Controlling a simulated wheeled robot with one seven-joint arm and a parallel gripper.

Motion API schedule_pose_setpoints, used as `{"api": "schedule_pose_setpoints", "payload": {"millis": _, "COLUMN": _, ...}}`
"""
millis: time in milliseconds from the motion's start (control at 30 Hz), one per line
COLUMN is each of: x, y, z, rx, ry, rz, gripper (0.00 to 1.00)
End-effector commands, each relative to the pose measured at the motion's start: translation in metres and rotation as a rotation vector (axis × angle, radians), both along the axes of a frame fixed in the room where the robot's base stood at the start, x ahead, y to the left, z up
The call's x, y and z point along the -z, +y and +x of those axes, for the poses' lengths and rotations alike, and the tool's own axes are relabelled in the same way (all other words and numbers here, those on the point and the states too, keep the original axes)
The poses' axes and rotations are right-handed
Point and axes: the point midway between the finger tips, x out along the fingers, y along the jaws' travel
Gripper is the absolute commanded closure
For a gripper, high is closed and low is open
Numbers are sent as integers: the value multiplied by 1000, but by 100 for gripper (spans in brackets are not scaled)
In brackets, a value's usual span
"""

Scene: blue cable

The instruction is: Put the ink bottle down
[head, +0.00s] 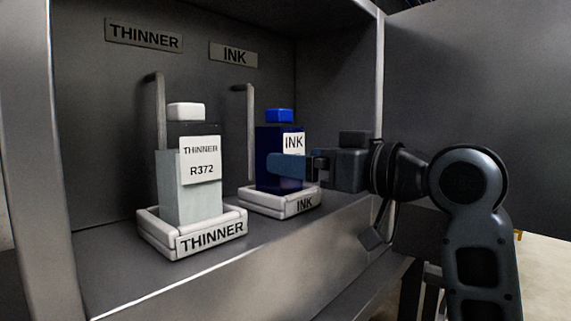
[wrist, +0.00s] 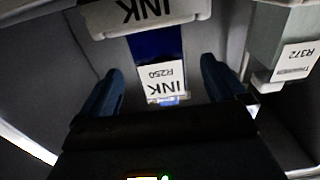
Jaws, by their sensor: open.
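The ink bottle (head: 268,160) is dark blue with a bright blue cap and a white INK label. It stands upright in the tray marked INK (head: 304,204) inside the cabinet. My gripper (head: 290,166) is at the bottle's right in the head view, with a finger overlapping the bottle's front. In the wrist view the bottle (wrist: 157,48) appears upside down, between and beyond the two spread fingers of my gripper (wrist: 160,82). The gripper is open. Whether a finger touches the bottle cannot be told.
A thinner bottle (head: 190,188) with a white cap stands in the tray marked THINNER (head: 212,235), left of the ink. A bent metal pipe (head: 250,130) rises behind each bottle. The cabinet's right side post (head: 379,70) is close to my arm.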

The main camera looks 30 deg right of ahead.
Motion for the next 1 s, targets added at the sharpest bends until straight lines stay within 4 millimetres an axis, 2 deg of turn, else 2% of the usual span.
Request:
{"api": "schedule_pose_setpoints", "payload": {"millis": 200, "x": 1, "y": -17, "z": -38, "rx": 3, "ry": -1, "rz": -1, "gripper": 3}}
{"api": "schedule_pose_setpoints", "payload": {"millis": 400, "x": 1, "y": -23, "z": -56, "rx": 0, "ry": 0, "rz": 1, "gripper": 3}}
{"api": "schedule_pose_setpoints", "payload": {"millis": 833, "x": 2, "y": -25, "z": -59, "rx": 1, "ry": 2, "rz": 5, "gripper": 3}}
{"api": "schedule_pose_setpoints", "payload": {"millis": 933, "x": 10, "y": -24, "z": -58, "rx": 6, "ry": 6, "rz": 29, "gripper": 3}}
{"api": "schedule_pose_setpoints", "payload": {"millis": 1000, "x": 23, "y": -23, "z": -56, "rx": 17, "ry": 13, "rz": 64, "gripper": 3}}
